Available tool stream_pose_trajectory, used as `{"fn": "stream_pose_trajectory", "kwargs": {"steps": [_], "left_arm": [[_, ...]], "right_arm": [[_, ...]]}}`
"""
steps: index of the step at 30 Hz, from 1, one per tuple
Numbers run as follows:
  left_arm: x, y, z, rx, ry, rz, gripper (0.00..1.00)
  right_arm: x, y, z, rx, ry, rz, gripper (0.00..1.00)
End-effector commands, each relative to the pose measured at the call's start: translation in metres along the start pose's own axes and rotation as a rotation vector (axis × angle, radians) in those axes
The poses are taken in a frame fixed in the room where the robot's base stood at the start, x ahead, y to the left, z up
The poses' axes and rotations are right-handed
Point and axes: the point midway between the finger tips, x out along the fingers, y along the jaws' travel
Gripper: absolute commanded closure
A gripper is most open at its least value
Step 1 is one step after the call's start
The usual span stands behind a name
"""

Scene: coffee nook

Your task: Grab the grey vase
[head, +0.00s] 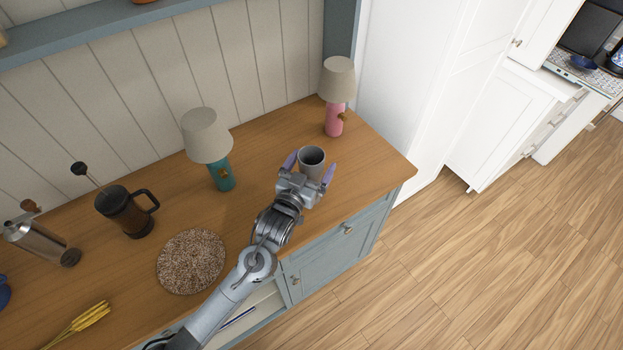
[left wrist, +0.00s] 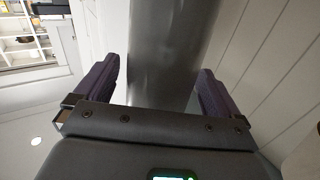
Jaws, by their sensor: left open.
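The grey vase (head: 312,158) stands upright on the wooden counter near its right end, its round mouth open to the head camera. My left gripper (head: 309,169) is open, with one purple finger on each side of the vase. In the left wrist view the vase (left wrist: 172,45) is a smooth grey shape between the two fingers of the gripper (left wrist: 158,70), with a gap visible at the left finger. The lower part of the vase is hidden behind the gripper in the head view. My right gripper is not in view.
A pink lamp (head: 335,118) stands just behind the vase, and a teal lamp (head: 221,178) stands to its left. A round woven mat (head: 190,262), a French press (head: 128,212) and a steel grinder (head: 40,242) are further left. The counter's front edge is close by.

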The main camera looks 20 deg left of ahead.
Motion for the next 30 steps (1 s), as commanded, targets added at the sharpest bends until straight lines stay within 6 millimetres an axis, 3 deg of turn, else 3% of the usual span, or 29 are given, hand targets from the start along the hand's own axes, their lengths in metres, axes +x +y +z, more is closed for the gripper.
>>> {"fn": "stream_pose_trajectory", "kwargs": {"steps": [4,13,27,30], "left_arm": [[0.0126,0.0001,0.0008,0.000,-0.001,0.000,0.03],[0.0147,0.0002,0.0007,0.000,-0.001,0.000,0.05],[0.0145,0.0000,0.0010,0.001,-0.001,0.000,0.77],[0.0146,-0.0001,0.0001,0.000,0.000,0.000,0.85]], "right_arm": [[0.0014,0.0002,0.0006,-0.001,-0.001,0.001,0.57],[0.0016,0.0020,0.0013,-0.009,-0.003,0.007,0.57],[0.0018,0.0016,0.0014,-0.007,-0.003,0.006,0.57],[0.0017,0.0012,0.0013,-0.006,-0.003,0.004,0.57]]}}
